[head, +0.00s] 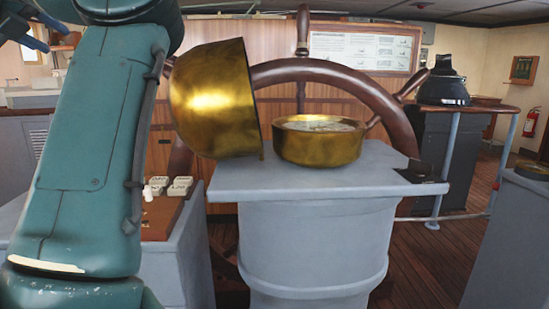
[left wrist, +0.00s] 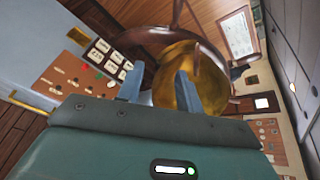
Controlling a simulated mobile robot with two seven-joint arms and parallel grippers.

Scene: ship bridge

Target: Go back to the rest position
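My left arm rises along the left side of the head view. Blue fingers of my left gripper (head: 27,38) show partly at the upper left edge. In the left wrist view my left gripper (left wrist: 158,82) has its two blue fingers apart with nothing between them. A gold domed cover (head: 213,100) stands tilted on its side at the left of the grey pedestal (head: 315,230). It also shows beyond the fingers in the left wrist view (left wrist: 206,78). A gold bowl with a compass (head: 320,142) sits on the pedestal top, beside the cover. My right gripper is not in view.
A wooden ship's wheel (head: 370,92) stands behind the pedestal. A console with white buttons (head: 180,187) is left of it, partly behind my arm. A dark console with a black device (head: 444,85) and a railing (head: 452,150) stand at the right. Bare floor (head: 440,255) shows between them.

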